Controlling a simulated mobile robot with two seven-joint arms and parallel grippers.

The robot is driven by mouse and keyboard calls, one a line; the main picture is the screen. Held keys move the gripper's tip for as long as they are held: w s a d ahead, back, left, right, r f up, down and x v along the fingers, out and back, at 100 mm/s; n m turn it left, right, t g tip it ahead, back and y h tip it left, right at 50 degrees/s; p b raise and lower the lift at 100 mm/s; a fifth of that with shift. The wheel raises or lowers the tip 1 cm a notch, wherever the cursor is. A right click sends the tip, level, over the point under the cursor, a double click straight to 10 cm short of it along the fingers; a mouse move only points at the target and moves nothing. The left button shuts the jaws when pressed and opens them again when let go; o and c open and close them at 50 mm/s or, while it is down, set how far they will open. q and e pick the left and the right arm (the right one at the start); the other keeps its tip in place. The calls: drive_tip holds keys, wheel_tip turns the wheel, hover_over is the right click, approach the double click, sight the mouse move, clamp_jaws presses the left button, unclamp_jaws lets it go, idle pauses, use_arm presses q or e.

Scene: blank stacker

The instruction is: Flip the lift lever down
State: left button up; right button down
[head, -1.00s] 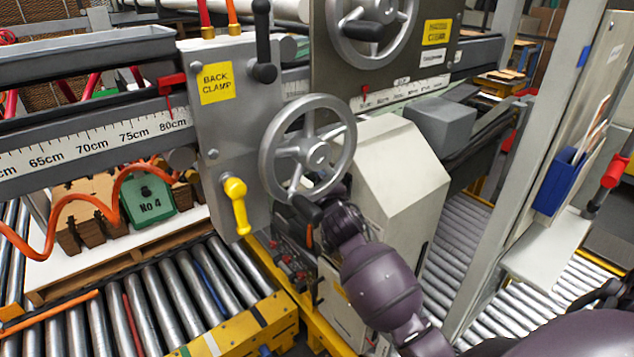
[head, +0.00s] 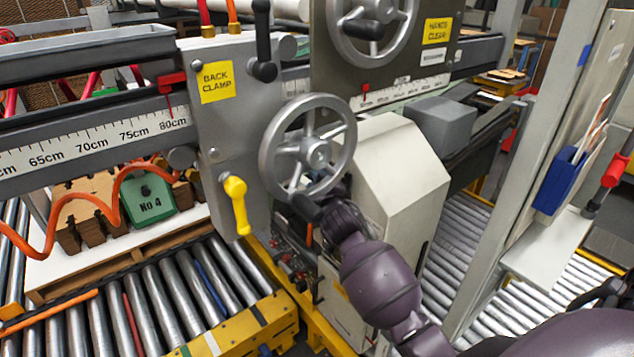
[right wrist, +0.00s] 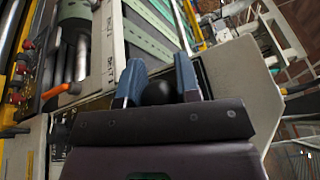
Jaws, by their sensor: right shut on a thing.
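A round black knob (right wrist: 159,92) sits between the two blue-grey fingers of my right gripper (right wrist: 159,76) in the right wrist view. The fingers are shut on its sides. Its shaft is hidden, so I cannot confirm from the picture that it is the lift lever's knob. In the head view my right gripper (head: 340,205) is behind and beside the lower part of the silver handwheel (head: 265,160), against the pale machine housing (head: 400,170). Its fingertips and the knob are hidden there. My left gripper does not show.
An orange handle (right wrist: 62,90) and red buttons (right wrist: 18,75) lie left of my right gripper. The handwheel's dark crank handle (head: 305,208) is close to my wrist. A yellow lever (head: 237,205) hangs from the grey back clamp plate (head: 225,125). A grey post (head: 535,170) stands at the right.

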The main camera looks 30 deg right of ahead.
wheel_tip(320, 180, down, 5)
drive_tip(key=n+t+b, duration=0.1)
drive_tip(key=n, duration=0.3)
drive_tip(key=n+t+y+b, duration=0.1)
drive_tip(key=n+b, duration=0.1)
drive_tip(key=n, duration=0.2)
drive_tip(key=n+t+y+b, duration=0.1)
drive_tip(key=n+b, duration=0.1)
drive_tip(key=n, duration=0.2)
drive_tip(key=shift+a+f+t, duration=0.1)
drive_tip(key=shift+t, duration=0.2)
drive_tip(key=shift+n, duration=0.3)
drive_tip(key=c, duration=0.8)
unclamp_jaws()
drive_tip(key=shift+c, duration=0.2)
drive_tip(key=shift+o, duration=0.2)
drive_tip(key=shift+s, duration=0.1)
